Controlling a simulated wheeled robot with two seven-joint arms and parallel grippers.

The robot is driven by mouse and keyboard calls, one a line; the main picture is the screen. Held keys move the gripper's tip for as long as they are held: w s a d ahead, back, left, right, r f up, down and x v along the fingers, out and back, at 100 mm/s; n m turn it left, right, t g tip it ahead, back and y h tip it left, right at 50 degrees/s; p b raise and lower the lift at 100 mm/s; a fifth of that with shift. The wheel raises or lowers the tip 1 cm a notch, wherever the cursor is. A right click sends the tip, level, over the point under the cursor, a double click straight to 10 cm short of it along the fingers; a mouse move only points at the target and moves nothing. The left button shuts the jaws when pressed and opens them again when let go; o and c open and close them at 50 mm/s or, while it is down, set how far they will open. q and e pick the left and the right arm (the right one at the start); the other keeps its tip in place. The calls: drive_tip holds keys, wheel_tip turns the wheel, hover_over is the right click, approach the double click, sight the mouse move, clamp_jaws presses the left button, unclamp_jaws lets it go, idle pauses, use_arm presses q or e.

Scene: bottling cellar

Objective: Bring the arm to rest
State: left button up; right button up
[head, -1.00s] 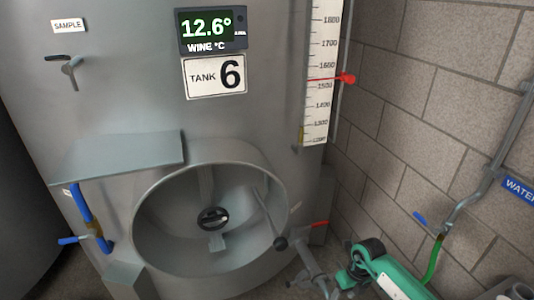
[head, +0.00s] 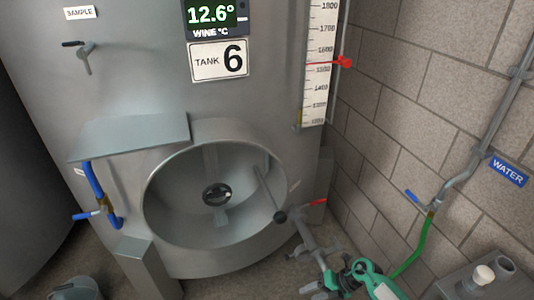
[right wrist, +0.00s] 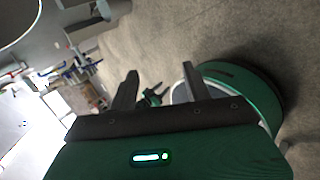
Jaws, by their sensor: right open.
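My right gripper (right wrist: 158,88) shows in the right wrist view with its two dark fingers apart and nothing between them. It hangs clear over a grey-brown floor. My left gripper is in neither view.
Tank 6 (head: 120,60) has a round open manway (head: 170,230) and a shelf (head: 130,138). Valves and pipes (head: 310,238) stick out low right. A green hose (head: 415,250) hangs from the wall tap. A bucket (head: 75,290) stands bottom left.

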drive_tip(key=s+d+f+m+t+h+p, duration=0.3)
drive_tip(key=s+d+f+m+t, duration=0.15)
drive_tip(key=s+f+m, duration=0.6)
drive_tip(key=s+d+f+m+t+h+p, duration=0.25)
drive_tip(key=s+d+f+m+t, duration=0.2)
drive_tip(key=f+m, duration=0.65)
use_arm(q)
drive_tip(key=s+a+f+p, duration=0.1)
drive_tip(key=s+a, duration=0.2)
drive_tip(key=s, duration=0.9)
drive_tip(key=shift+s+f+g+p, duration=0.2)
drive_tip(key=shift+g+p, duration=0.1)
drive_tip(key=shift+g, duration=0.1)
use_arm(e)
drive_tip(key=s+f+m+g+h, duration=0.1)
drive_tip(key=s+f+m+g, duration=0.1)
drive_tip(key=s, duration=0.8)
drive_tip(key=s+d+f+m+g+h, duration=0.1)
drive_tip(key=s+m, duration=0.4)
drive_tip(key=s, duration=0.5)
drive_tip(key=s+d+f+m+g+h, duration=0.1)
drive_tip(key=s+m+g, duration=0.3)
drive_tip(key=s, duration=0.6)
drive_tip(key=shift+d+f+g+h, duration=0.25)
drive_tip(key=shift+f+g+h, duration=0.2)
drive_tip(key=shift+f+g, duration=0.35)
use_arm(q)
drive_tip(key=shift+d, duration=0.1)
use_arm(e)
drive_tip(key=shift+f, duration=0.1)
